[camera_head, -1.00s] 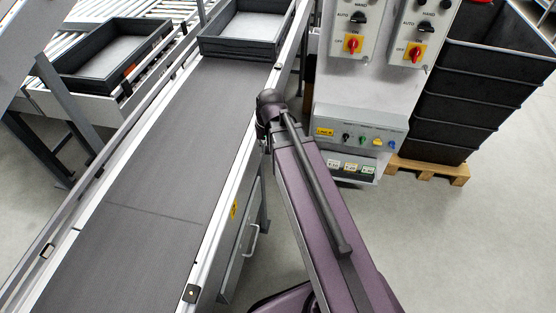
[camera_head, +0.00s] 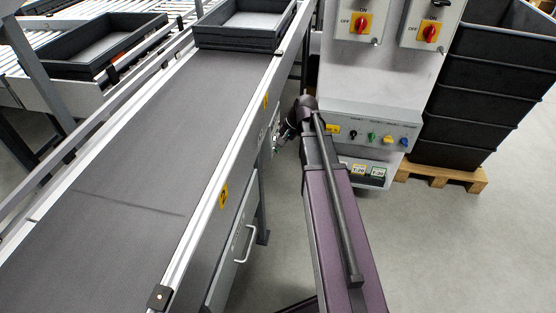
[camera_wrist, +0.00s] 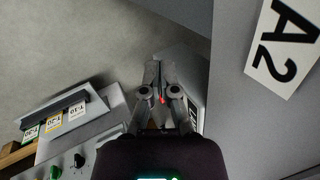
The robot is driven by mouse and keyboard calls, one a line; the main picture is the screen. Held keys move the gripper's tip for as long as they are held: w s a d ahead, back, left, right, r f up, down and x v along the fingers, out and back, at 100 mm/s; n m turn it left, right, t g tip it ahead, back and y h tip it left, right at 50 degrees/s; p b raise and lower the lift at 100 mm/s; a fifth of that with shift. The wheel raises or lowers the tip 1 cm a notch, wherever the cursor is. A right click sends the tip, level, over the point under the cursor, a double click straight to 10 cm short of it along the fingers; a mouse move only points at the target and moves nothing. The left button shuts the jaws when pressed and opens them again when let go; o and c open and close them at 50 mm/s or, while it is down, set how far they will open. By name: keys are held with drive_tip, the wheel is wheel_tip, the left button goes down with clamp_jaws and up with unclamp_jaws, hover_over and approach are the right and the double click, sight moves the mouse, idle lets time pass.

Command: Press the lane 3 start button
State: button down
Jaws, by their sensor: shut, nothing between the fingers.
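My gripper (camera_wrist: 155,70) is shut and empty in the wrist view, its fingertips together in front of a pale grey box (camera_wrist: 186,72) that they partly hide. A small red spot shows between the fingers; I cannot tell what it belongs to. In the head view my gripper (camera_head: 279,143) is small, beside the conveyor's side and left of the control panel (camera_head: 350,115). The panel carries a row of small coloured controls, including a green one (camera_head: 372,136). Their labels are too small to read, and I cannot tell which control is the lane 3 start button.
The belt conveyor (camera_head: 130,180) runs along the left, with grey trays (camera_head: 240,38) at its far end. Stacked black crates (camera_head: 475,120) stand on a wooden pallet (camera_head: 440,177) at right. An A2 sign (camera_wrist: 283,45) is close at right in the wrist view. Floor at right is clear.

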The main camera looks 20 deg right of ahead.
drive_tip(key=w+d+f+m+t+y+b, duration=0.1)
drive_tip(key=w+d+f+m+b, duration=0.2)
drive_tip(key=d+f+b, duration=0.4)
drive_tip(key=w+d+f+m+t+b, duration=0.2)
drive_tip(key=w+d+f+m+b, duration=0.1)
drive_tip(key=d+f+b, duration=0.5)
drive_tip(key=shift+w+d+f+t+y+b, duration=0.35)
drive_tip(key=shift+w+f+b, duration=0.7)
drive_tip(key=shift+b, duration=1.2)
drive_tip(key=shift+s+a+f, duration=0.1)
drive_tip(key=shift+a, duration=0.1)
drive_tip(key=w+a, duration=0.4)
drive_tip(key=a, duration=0.3)
drive_tip(key=shift+w, duration=0.35)
drive_tip(key=shift+w+a, duration=0.3)
drive_tip(key=shift+a, duration=0.25)
drive_tip(key=shift+w+a, duration=0.3)
drive_tip(key=shift+a, duration=0.2)
idle(1.0)
drive_tip(key=shift+s+d, duration=0.1)
idle(0.4)
drive_tip(key=shift+s+d, duration=0.6)
drive_tip(key=shift+d, duration=0.35)
